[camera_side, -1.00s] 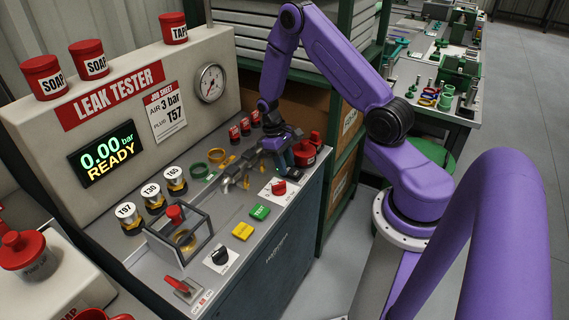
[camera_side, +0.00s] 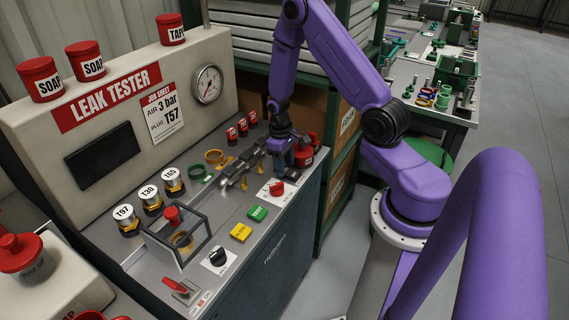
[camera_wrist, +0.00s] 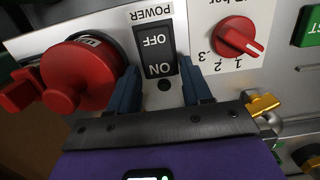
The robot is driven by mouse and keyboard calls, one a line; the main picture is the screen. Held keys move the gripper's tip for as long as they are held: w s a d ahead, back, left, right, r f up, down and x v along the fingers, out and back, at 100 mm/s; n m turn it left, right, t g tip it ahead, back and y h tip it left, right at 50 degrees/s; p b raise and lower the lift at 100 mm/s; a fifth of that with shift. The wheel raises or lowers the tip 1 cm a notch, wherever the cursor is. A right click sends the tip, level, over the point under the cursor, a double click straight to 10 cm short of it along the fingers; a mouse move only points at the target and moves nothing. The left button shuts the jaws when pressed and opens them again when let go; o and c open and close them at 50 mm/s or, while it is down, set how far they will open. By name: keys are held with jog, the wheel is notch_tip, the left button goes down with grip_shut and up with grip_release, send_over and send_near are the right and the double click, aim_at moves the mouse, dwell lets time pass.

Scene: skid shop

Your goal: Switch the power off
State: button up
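The power switch (camera_wrist: 155,52) is a black rocker marked OFF and ON on a white plate. It lies between and just beyond my fingertips in the wrist view; which end is pressed in is hard to tell. In the side view it is hidden by my gripper (camera_side: 285,160). My gripper is open in the wrist view (camera_wrist: 160,80), with two blue fingers apart and nothing held. The leak tester's display (camera_side: 103,155) is dark.
A red knob (camera_wrist: 80,75) sits close beside my left finger. A red pressure selector (camera_wrist: 238,37) is to the right. Green (camera_side: 257,213) and yellow (camera_side: 241,232) buttons, metal fittings (camera_side: 237,172), labelled plugs (camera_side: 150,198) and a caged part (camera_side: 179,235) share the panel.

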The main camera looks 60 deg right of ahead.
jog(key=shift+r, duration=0.1)
notch_tip(320, 180, up, 17)
jog(key=w, duration=0.1)
jog(key=shift+w, duration=0.35)
dwell(0.3)
jog(key=shift+r, duration=0.1)
jog(key=s+a+r+n, duration=0.2)
jog(key=s+a+n, duration=0.15)
jog(key=a, duration=0.45)
jog(key=s+a+r+n, duration=0.2)
jog(key=s+a+n, duration=0.15)
jog(key=a, duration=0.45)
jog(key=s+a+n, duration=0.2)
jog(key=s, duration=0.6)
jog(key=s+a+r+n+t, duration=0.1)
jog(key=s+a+n, duration=0.1)
jog(key=s, duration=0.6)
jog(key=shift+s+a+r+n, duration=0.25)
jog(key=shift+s+r+n, duration=0.1)
jog(key=shift+n, duration=0.45)
